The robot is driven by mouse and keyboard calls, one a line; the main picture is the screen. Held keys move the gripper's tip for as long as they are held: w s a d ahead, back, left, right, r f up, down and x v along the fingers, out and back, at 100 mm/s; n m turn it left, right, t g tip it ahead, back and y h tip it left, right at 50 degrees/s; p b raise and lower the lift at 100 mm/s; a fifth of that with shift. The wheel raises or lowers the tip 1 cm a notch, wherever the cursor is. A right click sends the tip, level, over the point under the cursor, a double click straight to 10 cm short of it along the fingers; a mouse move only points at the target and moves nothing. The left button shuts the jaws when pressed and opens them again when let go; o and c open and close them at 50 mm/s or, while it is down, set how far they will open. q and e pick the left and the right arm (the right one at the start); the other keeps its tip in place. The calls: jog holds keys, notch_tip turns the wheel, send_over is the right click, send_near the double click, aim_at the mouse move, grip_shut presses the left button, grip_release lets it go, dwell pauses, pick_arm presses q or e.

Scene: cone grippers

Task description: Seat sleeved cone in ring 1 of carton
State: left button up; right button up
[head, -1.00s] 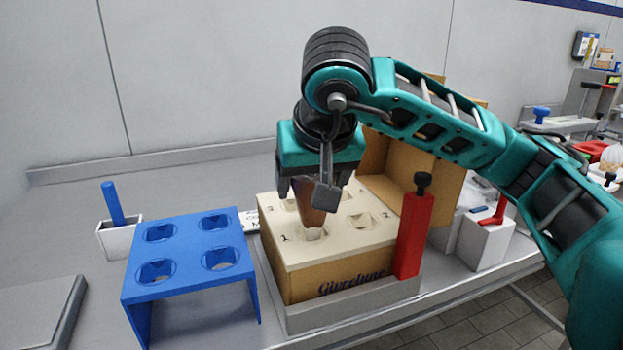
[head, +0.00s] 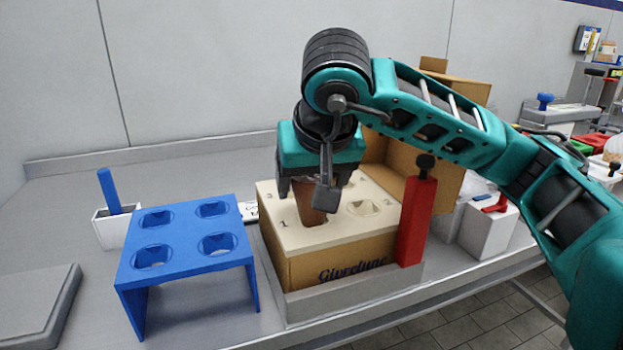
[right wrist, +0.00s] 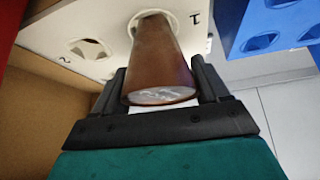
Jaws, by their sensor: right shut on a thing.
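The brown sleeved cone (head: 312,208) is between the fingers of my right gripper (head: 304,196), which is shut on it. The cone stands roughly upright, wide end up. Its narrow end is inside ring 1 of the carton (head: 310,276), beside the printed 1. In the right wrist view the cone (right wrist: 160,55) enters the hole marked 1, with a little gap at the rim. How deep the tip sits is hidden. The carton has a cream top with several rings; ring 2 (right wrist: 90,48) looks empty in the wrist view. My left gripper is out of view.
A blue stand with several empty holes (head: 182,265) is left of the carton. A red post with a black knob (head: 415,225) rises at the carton's front right corner. An open cardboard box (head: 440,185) is behind. A white holder with a blue handle (head: 116,228) stands far left.

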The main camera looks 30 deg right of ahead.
jog(key=shift+f+b, duration=0.5)
jog(key=shift+f, duration=0.15)
jog(key=o, duration=0.9)
jog(key=shift+o, duration=1)
